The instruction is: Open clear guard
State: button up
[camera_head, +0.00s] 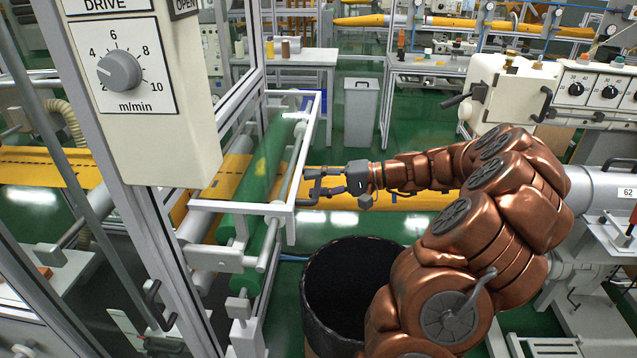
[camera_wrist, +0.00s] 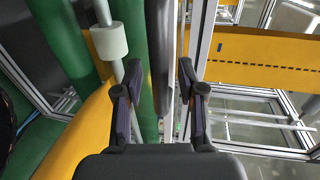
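The clear guard is a see-through panel in a white frame (camera_head: 240,208), standing over the green rollers (camera_head: 262,175) in the head view. Its frame looks to be down in front of the rollers, though the exact hinge state is hard to tell. My gripper (camera_head: 318,187) is at the right side of the frame, at about mid-height. In the wrist view my gripper (camera_wrist: 160,95) has its two fingers apart. A dark upright bar (camera_wrist: 160,45), likely the guard's handle, runs between the fingers, with gaps visible beside it. Whether a finger touches it cannot be told.
A control box with a speed knob (camera_head: 119,70) and a post stand at the left. A dark round bin (camera_head: 345,285) is below my arm. Green floor is open beyond, around a grey bin (camera_head: 361,112).

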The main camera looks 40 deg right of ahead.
grip_shut()
dwell(0.5)
